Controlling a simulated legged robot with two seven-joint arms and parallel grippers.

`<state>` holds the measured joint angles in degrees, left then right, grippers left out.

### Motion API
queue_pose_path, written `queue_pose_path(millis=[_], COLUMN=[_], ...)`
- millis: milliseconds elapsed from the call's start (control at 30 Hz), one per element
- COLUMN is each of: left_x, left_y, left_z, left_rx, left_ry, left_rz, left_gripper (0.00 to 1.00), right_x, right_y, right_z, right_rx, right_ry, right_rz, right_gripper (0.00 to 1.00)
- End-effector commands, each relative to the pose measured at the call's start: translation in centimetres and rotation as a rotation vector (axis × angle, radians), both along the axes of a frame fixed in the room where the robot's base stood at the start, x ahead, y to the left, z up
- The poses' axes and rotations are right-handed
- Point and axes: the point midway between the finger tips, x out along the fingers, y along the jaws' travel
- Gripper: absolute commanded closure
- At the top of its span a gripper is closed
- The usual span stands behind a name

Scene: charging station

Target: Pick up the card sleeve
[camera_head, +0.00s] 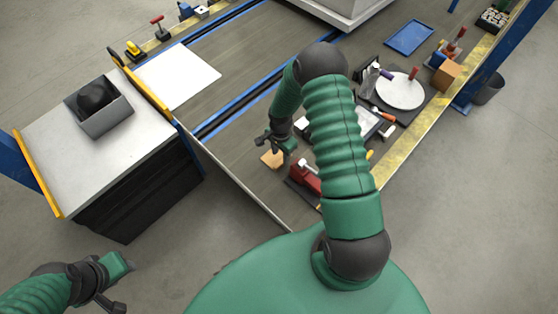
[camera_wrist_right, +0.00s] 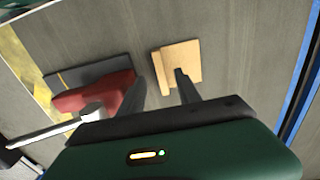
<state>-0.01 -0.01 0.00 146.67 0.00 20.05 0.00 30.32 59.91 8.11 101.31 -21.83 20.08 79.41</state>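A small flat tan piece, which looks like the card sleeve (camera_head: 271,159), lies on the grey workbench; in the right wrist view it (camera_wrist_right: 176,66) has a raised strip along its left side. My right gripper (camera_head: 269,143) hovers just above it. In the right wrist view the two fingers of the right gripper (camera_wrist_right: 160,88) are apart with nothing between them. The right-hand finger overlaps the tan piece in the picture; I cannot tell whether they touch. My left gripper (camera_head: 116,287) is at the lower left, away from the bench; its fingertips are too unclear to judge.
A red clamp-like tool (camera_head: 306,174) on a dark base stands beside the tan piece; it also shows in the wrist view (camera_wrist_right: 95,97). A white round plate (camera_head: 400,91) and tools crowd the bench's right side. A side table (camera_head: 125,140) holds a grey box (camera_head: 100,118).

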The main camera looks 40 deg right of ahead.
Motion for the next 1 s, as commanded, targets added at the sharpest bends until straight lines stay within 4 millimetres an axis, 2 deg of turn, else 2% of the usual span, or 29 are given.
queue_pose_path(millis=[200,300,533,833,1000], left_x=[0.0,0.0,0.0,0.0,0.0], left_y=[0.0,0.0,0.0,0.0,0.0], left_z=[-0.7,-0.8,-0.7,-0.7,-0.7], left_rx=[0.0,0.0,0.0,0.0,0.0], left_ry=[0.001,0.001,0.0,0.0,0.0], left_rz=[0.001,0.0,0.0,0.0,0.0], left_gripper=[0.64,0.64,0.64,0.64,0.64], right_x=[0.1,0.1,0.1,0.1,0.1], right_y=[-0.8,-0.9,-0.7,-0.7,-0.8], right_z=[-4.3,-5.5,-5.4,-5.4,-5.4], right_rx=[0.009,0.011,0.006,0.006,0.008], right_ry=[0.003,0.002,0.001,0.002,0.001], right_rz=[-0.001,-0.002,-0.001,-0.001,-0.001], right_gripper=[0.6,0.6,0.6,0.99,1.0])
